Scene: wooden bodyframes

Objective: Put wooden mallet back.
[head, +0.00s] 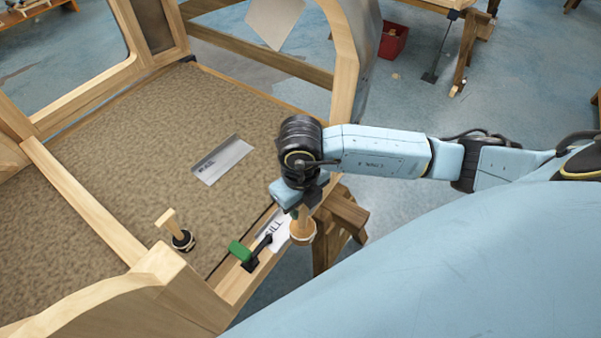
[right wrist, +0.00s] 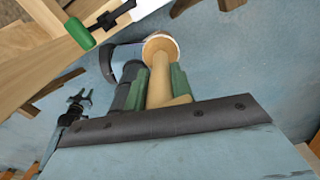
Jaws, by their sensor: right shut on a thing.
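The wooden mallet (head: 302,231) has a pale round head that shows just below my right gripper (head: 299,206) in the head view, over the outer side of the wooden sill. In the right wrist view, my right gripper (right wrist: 160,84) is shut on the handle of the mallet (right wrist: 158,86), with a finger on each side. The round mallet head (right wrist: 161,46) is beyond the fingertips. The mallet seems to be off the frame, but its height is hard to judge. My left gripper is not in view.
A green-handled clamp (head: 240,250) and a white lettered card (head: 274,232) are on the sill beside the mallet. A wooden-handled tool (head: 175,230) stands on the brown floor panel near a metal plate (head: 222,160). A wooden trestle (head: 342,218) stands below.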

